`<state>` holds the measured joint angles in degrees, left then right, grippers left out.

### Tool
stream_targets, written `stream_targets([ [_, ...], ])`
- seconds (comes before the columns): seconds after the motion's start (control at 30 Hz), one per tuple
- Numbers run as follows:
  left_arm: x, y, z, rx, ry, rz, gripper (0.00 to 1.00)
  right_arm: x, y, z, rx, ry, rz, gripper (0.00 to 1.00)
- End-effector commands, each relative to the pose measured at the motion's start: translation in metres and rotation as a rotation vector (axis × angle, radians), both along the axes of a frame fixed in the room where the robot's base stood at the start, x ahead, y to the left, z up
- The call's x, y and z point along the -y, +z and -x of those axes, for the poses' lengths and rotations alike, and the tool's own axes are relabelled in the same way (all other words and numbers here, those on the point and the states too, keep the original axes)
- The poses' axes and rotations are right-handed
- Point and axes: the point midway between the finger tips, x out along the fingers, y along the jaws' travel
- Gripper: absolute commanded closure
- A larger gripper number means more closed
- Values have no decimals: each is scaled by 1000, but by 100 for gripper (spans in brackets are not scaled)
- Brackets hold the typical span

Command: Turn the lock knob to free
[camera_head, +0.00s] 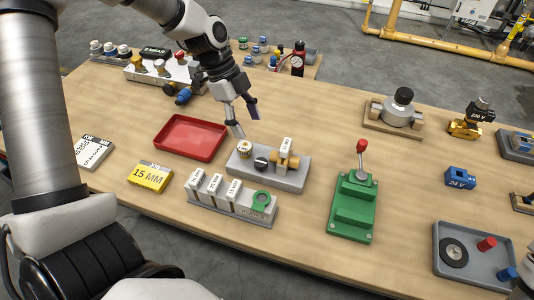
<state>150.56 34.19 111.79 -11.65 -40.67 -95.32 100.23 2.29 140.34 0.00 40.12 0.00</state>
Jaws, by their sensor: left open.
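A grey fixture block (272,178) lies near the middle of the table. On it are a small brass-coloured cylinder with a pale top (244,149) at the left, a dark knob (261,163) in the middle, and a brass fitting with a white tag (286,157) at the right. The dark knob looks like the lock knob; its markings are too small to read. My left gripper (246,122) is open and empty, reaching down just behind the block's left end, with its fingers near the brass cylinder. Whether it touches cannot be told. My right gripper is out of view.
A red tray (190,135) lies left of the block. A grey holder with white labelled blocks and a green ring (230,209) stands close in front. A green lever stand (354,207) is to the right. Table between the lever stand and the round clamp fixture (398,112) is clear.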

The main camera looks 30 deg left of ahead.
Motion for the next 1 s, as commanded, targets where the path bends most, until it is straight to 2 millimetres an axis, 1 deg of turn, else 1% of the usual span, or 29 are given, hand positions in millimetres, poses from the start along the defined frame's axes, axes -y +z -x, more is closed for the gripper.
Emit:
stream_targets([
  [0.03,0,-19,0,0,0,0,38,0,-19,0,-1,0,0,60],
  [0.17,0,-41,0,0,0,0,38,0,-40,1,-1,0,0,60],
  [0.27,0,-52,0,0,0,0,38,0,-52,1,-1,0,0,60],
  [0.37,1,-56,0,-1,0,0,38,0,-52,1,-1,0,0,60],
  [0.47,6,-65,1,-5,-2,-2,38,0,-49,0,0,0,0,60],
  [0.7,24,-108,1,-5,-2,-2,38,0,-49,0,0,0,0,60],
  [0.8,28,-119,0,-3,0,-1,38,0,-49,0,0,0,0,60],
  [1.0,30,-123,0,1,-1,-1,38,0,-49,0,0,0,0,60],
])
